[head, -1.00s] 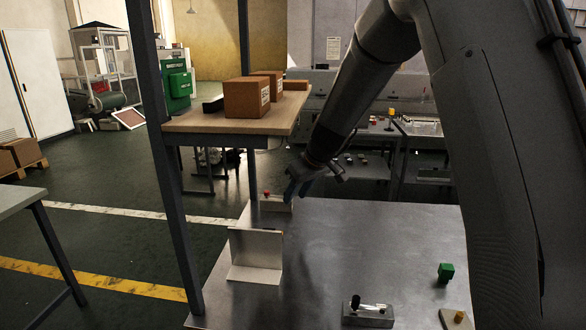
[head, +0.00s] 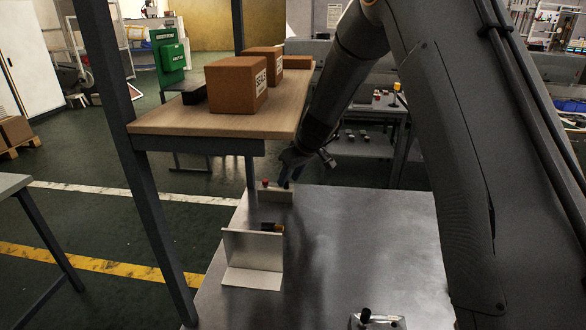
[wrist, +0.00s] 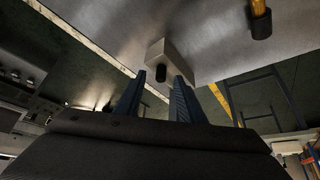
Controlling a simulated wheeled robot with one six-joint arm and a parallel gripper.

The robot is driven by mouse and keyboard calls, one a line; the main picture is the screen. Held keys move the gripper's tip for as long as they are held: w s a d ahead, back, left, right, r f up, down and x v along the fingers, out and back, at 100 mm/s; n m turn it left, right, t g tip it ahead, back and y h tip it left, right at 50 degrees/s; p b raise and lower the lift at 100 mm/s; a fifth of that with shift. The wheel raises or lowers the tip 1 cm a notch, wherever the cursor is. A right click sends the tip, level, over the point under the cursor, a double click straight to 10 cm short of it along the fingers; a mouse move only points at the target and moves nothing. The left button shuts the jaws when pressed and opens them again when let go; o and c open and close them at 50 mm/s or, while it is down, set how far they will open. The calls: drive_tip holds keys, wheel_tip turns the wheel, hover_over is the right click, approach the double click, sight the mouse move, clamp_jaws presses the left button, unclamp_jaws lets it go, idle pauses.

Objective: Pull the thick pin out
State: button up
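My gripper (head: 288,183) is pointed down at the right part of this block. In the wrist view, the blue-grey fingers of my gripper (wrist: 159,76) are apart. The pale block (wrist: 178,58) lies just beyond them, and a black knob (wrist: 161,74) on it shows between the fingertips. I cannot tell whether the fingers touch the knob, nor which pin is the thick one.
A white angled bracket (head: 253,262) stands nearer on the table, with a black and yellow item (head: 271,227) behind it. A grey block (head: 378,322) with a black knob is at the front edge. A wooden shelf (head: 200,122) with cartons overhangs the left. The table's middle is clear.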

drive_tip(key=shift+x, duration=0.9)
clamp_jaws()
